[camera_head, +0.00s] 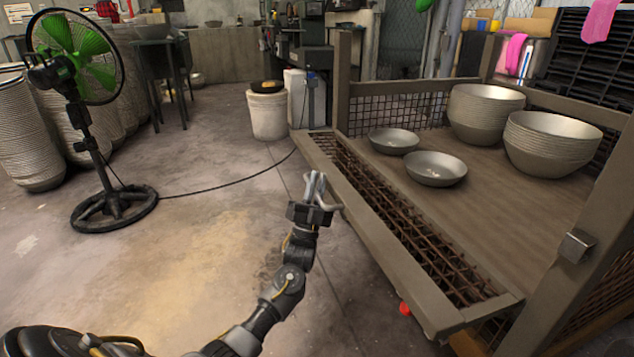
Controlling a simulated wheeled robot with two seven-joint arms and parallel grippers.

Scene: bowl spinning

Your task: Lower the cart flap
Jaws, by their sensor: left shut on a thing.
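The cart (480,213) stands at the right with a brown deck. Its flap (385,245), a grey-brown frame with rusty wire mesh, is along the cart's left side and leans outward from the deck. My left gripper (318,187) is at the outer bar of the flap, near the middle of its length, and is shut on it. The exact contact between fingers and bar is small and partly hidden. My right gripper is not in view.
Two single bowls (436,168) and two bowl stacks (553,143) stand on the cart deck. A green fan (75,55) stands at the left, its cable crossing the floor. A white bucket (268,115) stands behind the flap. Floor left of the flap is open.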

